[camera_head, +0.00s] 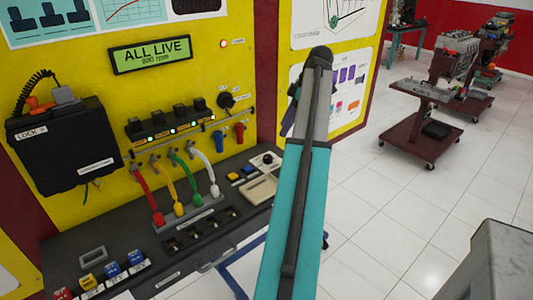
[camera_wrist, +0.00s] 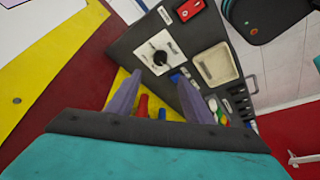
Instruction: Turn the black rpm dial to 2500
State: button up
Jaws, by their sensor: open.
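The black rpm dial (camera_wrist: 160,57) is a round black knob on a white scale plate on the dark console, in the upper middle of the wrist view. In the head view it is small (camera_head: 267,159), on the console right of the blue and yellow buttons. My gripper (camera_wrist: 160,78) shows two purple fingers spread apart with nothing held. The dial lies beyond the fingertips, roughly between them in the picture, and nothing is seen touching it. In the head view my teal arm largely hides the gripper. The green display (camera_head: 150,53) reads "ALL LIVE" with a blurred rpm line.
A beige tray (camera_wrist: 215,65) and a red switch (camera_wrist: 190,9) sit near the dial. Red and blue handles (camera_head: 240,132) stick out from the yellow panel. Coloured cables (camera_head: 186,178) cross the console. Open tiled floor lies to the right, with an engine cart (camera_head: 425,115).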

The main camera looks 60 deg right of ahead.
jog(key=shift+w, duration=0.2)
jog(key=p, duration=0.2)
send_near(268, 156)
jog(key=shift+x, duration=4.1)
jog(key=shift+s+a, duration=0.1)
jog(key=shift+a, duration=0.05)
jog(key=c, duration=1)
jog(key=shift+c, duration=0.2)
